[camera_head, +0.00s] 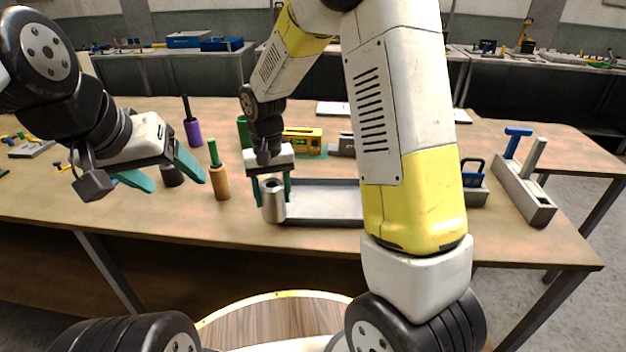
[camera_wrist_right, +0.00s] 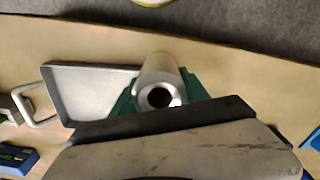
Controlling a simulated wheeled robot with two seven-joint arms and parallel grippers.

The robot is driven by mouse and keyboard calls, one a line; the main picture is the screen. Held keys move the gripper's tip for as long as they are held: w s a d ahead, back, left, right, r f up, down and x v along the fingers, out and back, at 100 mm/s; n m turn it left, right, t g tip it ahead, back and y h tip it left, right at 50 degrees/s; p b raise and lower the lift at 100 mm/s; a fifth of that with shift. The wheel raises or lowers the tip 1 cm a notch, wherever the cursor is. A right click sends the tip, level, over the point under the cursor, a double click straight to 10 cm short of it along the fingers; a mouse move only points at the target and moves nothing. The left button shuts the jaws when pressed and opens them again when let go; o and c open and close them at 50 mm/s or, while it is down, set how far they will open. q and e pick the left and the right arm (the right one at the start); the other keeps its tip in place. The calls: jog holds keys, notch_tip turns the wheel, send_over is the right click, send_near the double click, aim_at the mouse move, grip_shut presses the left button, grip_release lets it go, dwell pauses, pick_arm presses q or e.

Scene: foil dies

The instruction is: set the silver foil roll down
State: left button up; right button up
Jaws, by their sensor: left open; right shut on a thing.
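The silver foil roll (camera_head: 273,203) is a short upright metallic cylinder at the left end of a grey tray. My right gripper (camera_head: 272,190) is shut on it, one green finger on each side. In the right wrist view the roll (camera_wrist_right: 160,82) shows its dark hollow core between the fingers, beside the tray's edge. I cannot tell whether its lower end touches the table. My left gripper (camera_head: 170,182) is open and empty over the left part of the table, its green fingers spread apart.
The shallow grey tray (camera_head: 325,218) lies right of the roll. Left of it stand a tan roll with a green handle (camera_head: 220,182), a purple one (camera_head: 193,130) and a dark one (camera_head: 172,176). A yellow tool (camera_head: 303,140) lies behind.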

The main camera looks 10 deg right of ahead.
jog(key=shift+w, duration=0.3)
jog(key=shift+w+d+f, duration=0.75)
jog(key=shift+d+f, duration=0.05)
jog(key=shift+d, duration=1.65)
jog(key=shift+w+d+f, duration=0.75)
jog(key=shift+d+f, duration=0.1)
jog(key=shift+d, duration=1.55)
jog(key=shift+w+d+f, duration=0.75)
jog(key=shift+d+f, duration=0.05)
jog(key=shift+d, duration=1.65)
jog(key=o, duration=1.6)
jog(key=shift+f, duration=0.1)
